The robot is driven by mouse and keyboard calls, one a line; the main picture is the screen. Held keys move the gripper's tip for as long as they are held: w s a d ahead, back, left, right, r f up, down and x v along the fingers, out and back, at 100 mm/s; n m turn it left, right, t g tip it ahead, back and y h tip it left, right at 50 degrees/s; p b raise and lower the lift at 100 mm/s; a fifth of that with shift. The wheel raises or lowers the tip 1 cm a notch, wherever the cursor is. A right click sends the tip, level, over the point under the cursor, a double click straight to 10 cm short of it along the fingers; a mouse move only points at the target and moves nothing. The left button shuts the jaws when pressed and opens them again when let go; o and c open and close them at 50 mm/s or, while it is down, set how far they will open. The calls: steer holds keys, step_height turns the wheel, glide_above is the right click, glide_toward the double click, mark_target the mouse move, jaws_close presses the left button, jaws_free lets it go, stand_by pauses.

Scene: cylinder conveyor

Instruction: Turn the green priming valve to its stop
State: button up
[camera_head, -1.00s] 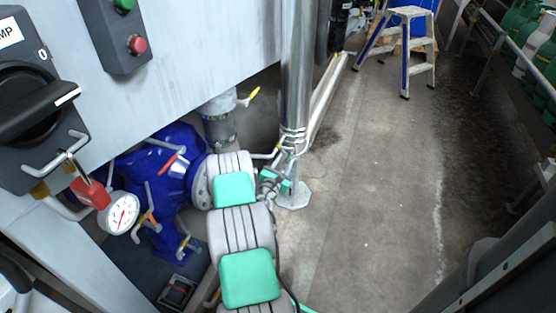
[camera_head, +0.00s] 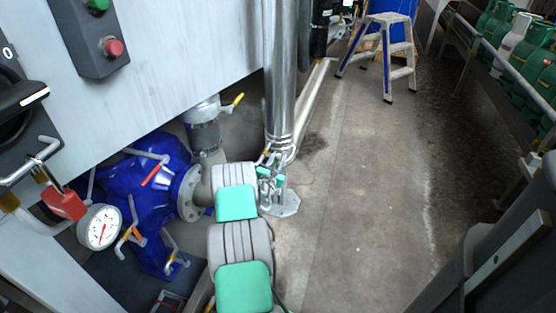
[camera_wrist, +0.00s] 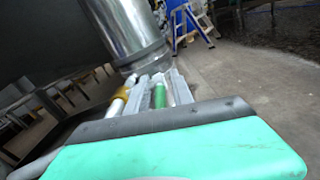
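A small green part, apparently the priming valve's handle (camera_wrist: 160,95), shows between the grey fingers of my gripper (camera_wrist: 163,90) in the wrist view. In the head view my gripper (camera_head: 268,180) is at the foot of the steel column, at the end of my grey and green arm. A bit of green shows there among the grey fingers, but the valve is mostly hidden. The fingers lie on both sides of the green part. I cannot tell whether they touch it.
The steel column (camera_head: 279,80) stands just behind my gripper. A blue pump body (camera_head: 150,200), a gauge (camera_head: 99,227) and a yellow-handled valve (camera_head: 238,100) are to the left. A stepladder (camera_head: 388,50) stands farther back. The floor to the right is clear.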

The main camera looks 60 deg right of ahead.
jaws_close()
stand_by(1.1)
